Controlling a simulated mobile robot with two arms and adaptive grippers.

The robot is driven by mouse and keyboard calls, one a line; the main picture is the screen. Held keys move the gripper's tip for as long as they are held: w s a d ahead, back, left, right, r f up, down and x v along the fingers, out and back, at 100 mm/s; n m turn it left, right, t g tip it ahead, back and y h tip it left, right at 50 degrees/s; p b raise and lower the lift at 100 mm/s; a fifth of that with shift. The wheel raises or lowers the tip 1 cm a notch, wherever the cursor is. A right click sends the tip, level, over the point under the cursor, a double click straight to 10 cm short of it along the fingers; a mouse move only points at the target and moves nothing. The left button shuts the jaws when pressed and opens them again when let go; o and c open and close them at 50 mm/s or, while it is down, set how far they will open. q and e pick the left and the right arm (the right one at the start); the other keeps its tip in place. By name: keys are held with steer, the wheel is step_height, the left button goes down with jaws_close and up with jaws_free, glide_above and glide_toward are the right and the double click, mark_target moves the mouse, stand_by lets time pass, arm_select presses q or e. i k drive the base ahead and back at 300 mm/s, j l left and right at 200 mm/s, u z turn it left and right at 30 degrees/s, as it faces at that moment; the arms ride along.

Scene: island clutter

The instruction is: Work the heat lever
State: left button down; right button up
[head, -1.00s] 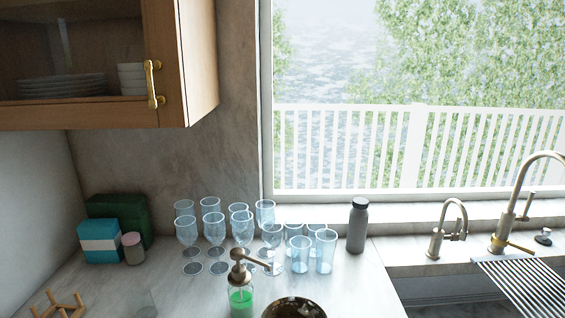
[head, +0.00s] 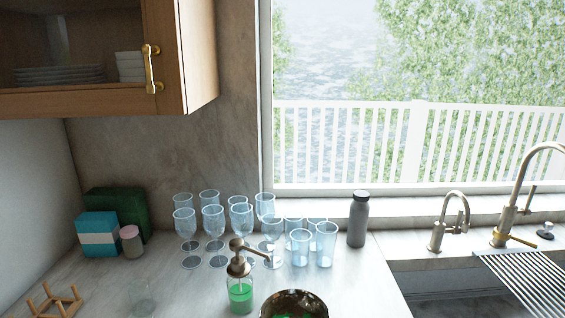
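Neither of my grippers is in view. No lever is marked as a heat lever. The tall faucet (head: 506,222) at the right edge of the view has a brass lever (head: 523,241) low on its body, pointing right. A slim upright part stands beside its spout. A smaller faucet (head: 437,236) with a curved neck and a small side handle stands to its left. Nothing touches either faucet.
A steel drying rack (head: 522,278) lies over the sink in front of the tall faucet. A grey bottle (head: 358,221), several clear glasses (head: 212,220), a soap dispenser (head: 240,292) and a dark bowl (head: 294,304) crowd the counter. A cabinet (head: 201,55) hangs upper left.

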mark_target(499, 235)
steer(key=z, duration=1.4)
steer(key=u, duration=0.75)
steer(key=l+u, duration=0.4)
steer(key=l, duration=0.15)
steer(key=l+u, duration=0.4)
steer(key=l, duration=0.2)
steer(key=l+u, duration=0.4)
steer(key=l, duration=0.15)
steer(key=k+l+u, duration=0.2)
steer(key=l+u, duration=0.2)
steer(key=l, duration=0.15)
